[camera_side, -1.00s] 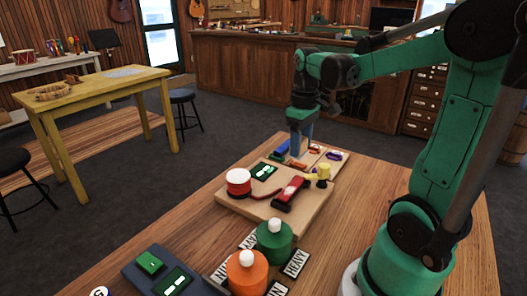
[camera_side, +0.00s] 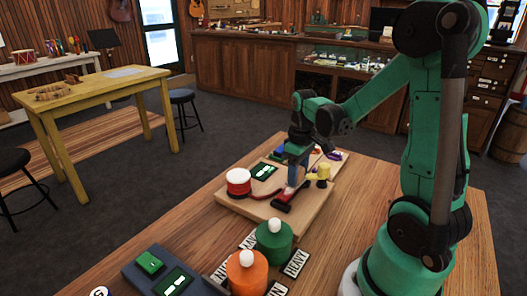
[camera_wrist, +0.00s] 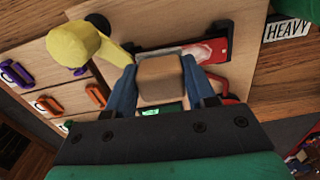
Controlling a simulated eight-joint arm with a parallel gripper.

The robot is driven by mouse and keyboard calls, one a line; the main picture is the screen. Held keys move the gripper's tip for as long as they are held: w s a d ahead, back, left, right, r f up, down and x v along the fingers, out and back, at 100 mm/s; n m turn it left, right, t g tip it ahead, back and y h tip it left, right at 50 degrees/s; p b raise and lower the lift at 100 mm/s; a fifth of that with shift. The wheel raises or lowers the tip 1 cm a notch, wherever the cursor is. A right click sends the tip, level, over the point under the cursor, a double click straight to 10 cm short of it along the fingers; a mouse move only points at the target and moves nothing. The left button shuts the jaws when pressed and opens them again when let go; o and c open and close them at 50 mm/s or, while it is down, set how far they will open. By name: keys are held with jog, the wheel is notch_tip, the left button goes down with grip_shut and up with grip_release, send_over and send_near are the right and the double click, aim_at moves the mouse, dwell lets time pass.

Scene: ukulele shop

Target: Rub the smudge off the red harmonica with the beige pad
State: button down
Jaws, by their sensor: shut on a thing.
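The red harmonica (camera_side: 284,199) lies in a dark holder on the light wooden board; in the wrist view it (camera_wrist: 215,50) shows just beyond the pad, with a pale patch (camera_wrist: 196,52) on its top. My gripper (camera_wrist: 162,84) has its blue fingers shut on the beige pad (camera_wrist: 160,75), a small block. In the side view my gripper (camera_side: 294,182) is over the harmonica and hides part of it. I cannot tell whether the pad touches the harmonica.
A yellow knobbed piece (camera_side: 323,172) stands close right of the harmonica. A red-and-white round piece (camera_side: 238,182) and a green display (camera_side: 263,171) are left of it. Coloured clips (camera_wrist: 47,104) lie at the board's back. Green (camera_side: 274,240) and orange (camera_side: 246,272) pots stand in front.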

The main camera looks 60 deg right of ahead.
aim_at(284, 199)
jog(key=shift+a+r, duration=0.2)
jog(key=shift+a, duration=0.25)
jog(key=shift+a+f, duration=0.3)
jog(key=shift+a, duration=2.3)
jog(key=shift+d, duration=3.05)
jog(key=shift+r, duration=4)
